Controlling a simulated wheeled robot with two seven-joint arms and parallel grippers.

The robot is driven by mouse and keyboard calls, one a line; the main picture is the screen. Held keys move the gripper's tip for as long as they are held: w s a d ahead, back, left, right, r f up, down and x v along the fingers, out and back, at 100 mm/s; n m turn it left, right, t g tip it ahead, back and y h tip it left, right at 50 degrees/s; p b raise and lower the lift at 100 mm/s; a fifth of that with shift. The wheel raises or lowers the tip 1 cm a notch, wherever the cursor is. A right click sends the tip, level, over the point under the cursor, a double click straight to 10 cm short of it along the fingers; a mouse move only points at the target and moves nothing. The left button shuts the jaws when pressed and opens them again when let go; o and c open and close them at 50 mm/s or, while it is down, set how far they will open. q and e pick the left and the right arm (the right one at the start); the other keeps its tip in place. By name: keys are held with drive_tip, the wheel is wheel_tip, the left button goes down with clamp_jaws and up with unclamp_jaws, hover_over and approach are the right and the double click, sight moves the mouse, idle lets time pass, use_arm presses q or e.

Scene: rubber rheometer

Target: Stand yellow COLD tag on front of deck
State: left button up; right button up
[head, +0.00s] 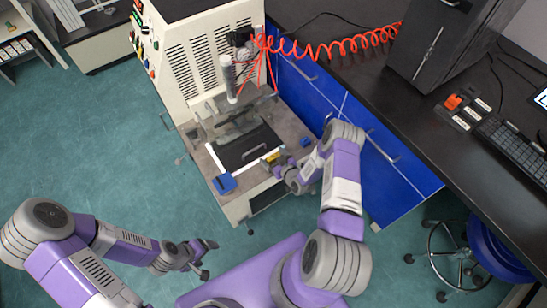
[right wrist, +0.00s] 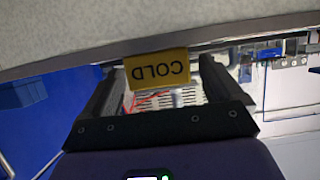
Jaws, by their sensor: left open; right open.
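The yellow COLD tag (head: 272,157) is at the front of the machine's deck (head: 253,178), beside a dark plate. In the right wrist view the tag (right wrist: 157,70) shows its COLD lettering upside down, with one edge against the pale deck surface along the top of that picture. My right gripper (head: 280,164) is at the tag; its two dark fingers (right wrist: 157,88) are apart, one on each side of the tag with gaps between. My left gripper (head: 208,258) is open and empty, low over the floor, away from the deck.
A blue block (head: 224,183) sits at the deck's front left corner. A vertical cylinder (head: 229,78) and a clear guard stand over the deck. A red coiled hose (head: 335,46) runs right. Blue cabinets (head: 375,160) under a black bench stand close to my right arm. Floor at left is clear.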

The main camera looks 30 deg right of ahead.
drive_tip(key=shift+r, duration=0.2)
drive_tip(key=a+p+v, duration=0.1)
drive_tip(key=p+v, duration=0.3)
drive_tip(key=v, duration=0.7)
drive_tip(key=s+a+r+m+g+y, duration=0.1)
drive_tip(key=s+a+m+g+y, duration=0.15)
drive_tip(key=a+g, duration=0.65)
drive_tip(key=s+a+r+m+g, duration=0.1)
drive_tip(key=s+a+r+g, duration=0.3)
drive_tip(key=s+a, duration=0.6)
drive_tip(key=shift+s+a+r+y, duration=0.35)
drive_tip(key=shift+s+r, duration=0.2)
drive_tip(key=shift+s, duration=0.15)
wheel_tip(320, 180, up, 5)
drive_tip(key=p, duration=0.5)
drive_tip(key=shift+r+p, duration=0.2)
drive_tip(key=shift+p, duration=0.2)
